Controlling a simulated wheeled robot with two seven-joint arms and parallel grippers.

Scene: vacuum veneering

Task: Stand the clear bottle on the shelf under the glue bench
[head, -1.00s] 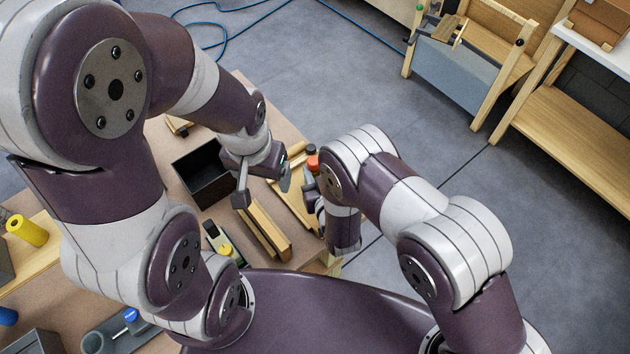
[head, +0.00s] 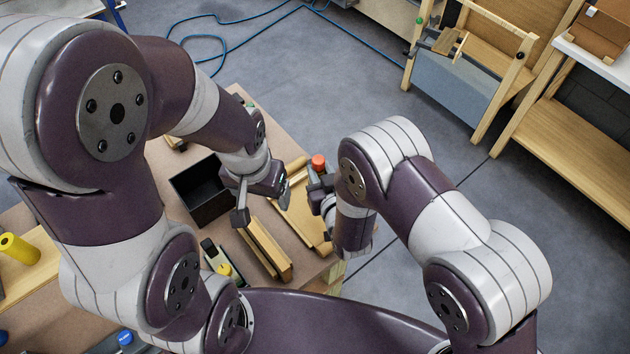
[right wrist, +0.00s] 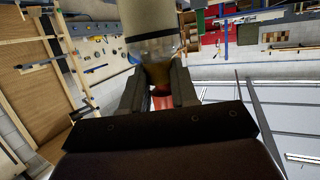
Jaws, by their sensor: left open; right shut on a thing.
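My right gripper (head: 318,186) is shut on the clear bottle, beside the far right edge of the workbench. In the head view mostly the bottle's orange-red cap (head: 318,162) shows above the fingers. In the right wrist view the clear bottle (right wrist: 152,47) stands between the fingers, with a pale body, a dark band and an amber part; a red part (right wrist: 162,98) shows between the fingers. My left gripper (head: 262,206) is open and empty above the workbench, near the wooden strips. A lower wooden shelf (head: 585,150) lies under a white-topped bench (head: 590,58) at the right; I cannot tell whether this is the glue bench.
The workbench (head: 160,165) carries a black open box (head: 200,190), wooden strips (head: 265,250) and a yellow roll (head: 20,250). A wooden frame with a grey-blue panel (head: 450,97) stands at the back right.

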